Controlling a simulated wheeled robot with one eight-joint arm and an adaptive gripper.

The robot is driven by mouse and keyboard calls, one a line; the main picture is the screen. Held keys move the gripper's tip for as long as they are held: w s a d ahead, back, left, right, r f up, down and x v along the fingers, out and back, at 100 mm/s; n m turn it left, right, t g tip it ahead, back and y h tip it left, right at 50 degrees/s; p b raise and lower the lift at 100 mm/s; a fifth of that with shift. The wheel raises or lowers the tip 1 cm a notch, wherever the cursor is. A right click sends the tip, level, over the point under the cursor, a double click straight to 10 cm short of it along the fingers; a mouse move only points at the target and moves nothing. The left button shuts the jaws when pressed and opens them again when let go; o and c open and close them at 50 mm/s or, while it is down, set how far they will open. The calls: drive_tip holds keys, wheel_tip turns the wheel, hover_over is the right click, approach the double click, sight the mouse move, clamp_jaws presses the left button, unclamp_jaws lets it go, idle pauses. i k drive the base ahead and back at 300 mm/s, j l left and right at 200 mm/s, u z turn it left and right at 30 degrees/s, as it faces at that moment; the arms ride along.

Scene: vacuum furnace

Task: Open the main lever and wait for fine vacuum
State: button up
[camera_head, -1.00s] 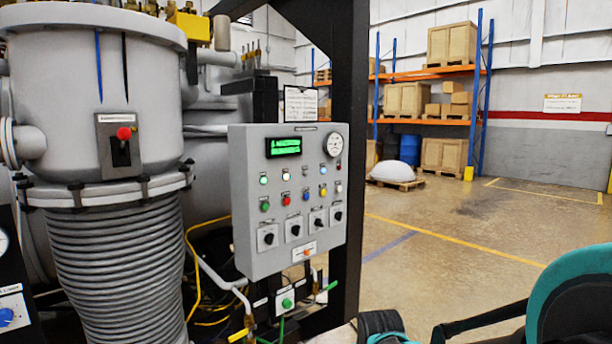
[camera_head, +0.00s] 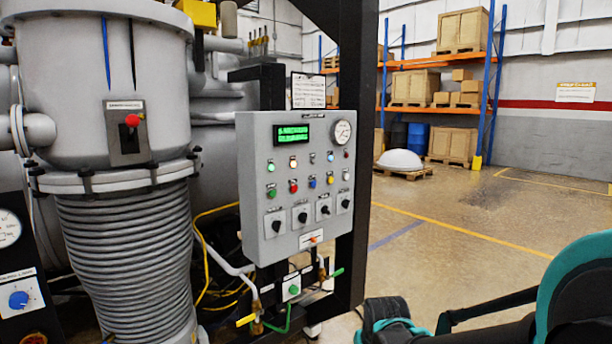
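The lever with a red knob (camera_head: 132,120) sits in a grey slotted plate (camera_head: 126,140) on the front of the large grey vacuum vessel (camera_head: 75,90). Its knob is at the upper part of the dark slot. To its right is a grey control box (camera_head: 255,190) with a green lit display (camera_head: 293,133), whose text is too small to read. A round white gauge (camera_head: 342,132) is at the box's upper right. My gripper cannot be made out; only dark and teal parts, probably of my arm, show at the lower right.
A ribbed column (camera_head: 125,260) stands below the vessel. A black post (camera_head: 355,150) rises behind the control box. Green and yellow valve handles (camera_head: 247,319) are below the box. Shelving with crates (camera_head: 440,90) stands far back. The floor at right is open.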

sight(132, 121)
drive_tip(key=k+j+u, duration=0.1)
drive_tip(key=u, duration=1.1)
